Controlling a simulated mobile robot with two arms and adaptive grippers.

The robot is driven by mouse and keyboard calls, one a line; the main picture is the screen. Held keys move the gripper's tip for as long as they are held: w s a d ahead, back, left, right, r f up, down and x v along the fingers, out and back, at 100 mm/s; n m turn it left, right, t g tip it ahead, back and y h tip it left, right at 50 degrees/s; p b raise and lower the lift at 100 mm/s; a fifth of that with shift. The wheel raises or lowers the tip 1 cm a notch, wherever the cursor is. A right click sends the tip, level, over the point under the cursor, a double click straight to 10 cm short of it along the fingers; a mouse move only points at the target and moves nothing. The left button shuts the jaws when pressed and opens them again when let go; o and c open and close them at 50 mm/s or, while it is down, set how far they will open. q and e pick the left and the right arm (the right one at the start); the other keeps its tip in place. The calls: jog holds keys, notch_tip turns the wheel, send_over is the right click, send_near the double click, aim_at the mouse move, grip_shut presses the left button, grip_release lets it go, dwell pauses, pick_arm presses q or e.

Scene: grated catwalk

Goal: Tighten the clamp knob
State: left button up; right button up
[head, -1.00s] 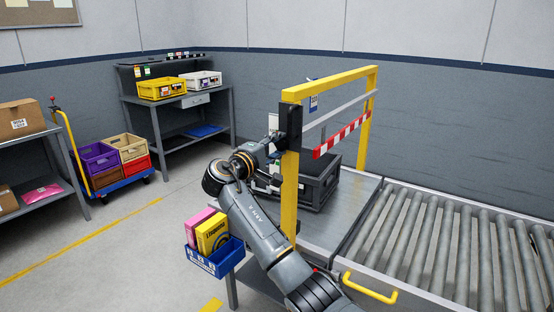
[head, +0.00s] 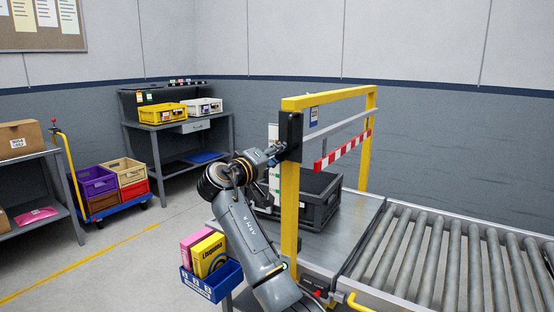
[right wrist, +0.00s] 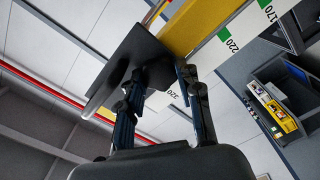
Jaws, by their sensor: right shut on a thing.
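The black clamp block (head: 290,135) sits on the near yellow post (head: 289,215) of the gate frame. It also shows as a dark plate (right wrist: 134,52) in the right wrist view. My right gripper (head: 276,151) reaches the left side of this block. In the right wrist view its two dark fingers (right wrist: 162,82) stand at the block, shut on the clamp knob. The knob is mostly hidden by the fingers and the block, so its turn cannot be read. My left gripper is out of view.
A grey crossbar and a red-white striped board (head: 342,150) span the gate. A dark crate (head: 322,205) stands behind the post. A roller conveyor (head: 440,255) lies to the right. Open floor lies to the left.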

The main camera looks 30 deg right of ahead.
dwell(0.3)
jog(key=o, duration=1.2)
jog(key=shift+c, duration=0.2)
